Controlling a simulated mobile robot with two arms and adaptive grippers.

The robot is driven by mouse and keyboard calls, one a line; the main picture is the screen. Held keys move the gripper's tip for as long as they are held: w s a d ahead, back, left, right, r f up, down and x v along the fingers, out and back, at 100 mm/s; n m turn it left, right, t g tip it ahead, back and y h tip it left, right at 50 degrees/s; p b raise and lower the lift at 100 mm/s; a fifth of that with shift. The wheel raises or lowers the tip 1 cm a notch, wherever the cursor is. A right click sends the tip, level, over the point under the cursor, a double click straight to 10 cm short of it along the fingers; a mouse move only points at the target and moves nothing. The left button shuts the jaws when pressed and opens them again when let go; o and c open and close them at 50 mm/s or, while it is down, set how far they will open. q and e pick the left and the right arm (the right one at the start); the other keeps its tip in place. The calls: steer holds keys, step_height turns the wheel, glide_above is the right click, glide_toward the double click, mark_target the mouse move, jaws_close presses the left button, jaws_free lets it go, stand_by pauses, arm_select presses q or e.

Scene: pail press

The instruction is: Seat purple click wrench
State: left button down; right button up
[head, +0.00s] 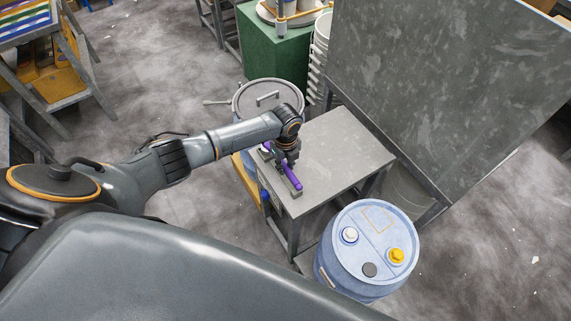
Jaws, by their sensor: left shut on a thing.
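The purple click wrench (291,178) is at the left edge of the small grey metal table (345,145). A purple part also shows left of my gripper, near a pale round piece. My left gripper (285,162) reaches in from the left, points down and is shut on the wrench. The wrench lies along a grey holder or bracket (296,192) at the table's edge. The gripper hides its middle, and I cannot tell whether it rests fully in the holder. My right gripper is not in view.
A blue drum (370,240) with white and yellow caps stands in front of the table. A lidded grey drum (268,98) stands behind it. A large grey panel (450,80) rises at the right. The tabletop's right part is clear. A green cabinet (270,45) is at the back.

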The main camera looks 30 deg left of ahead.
arm_select(q)
steer(key=shift+f+b, duration=0.35)
steer(key=shift+f, duration=0.05)
stand_by(0.4)
steer(key=c, duration=1.6)
jaws_free()
steer(key=o, duration=0.5)
step_height(320, 180, up, 5)
steer(key=p, duration=0.4)
steer(key=shift+p, duration=0.4)
steer(key=shift+c, duration=0.5)
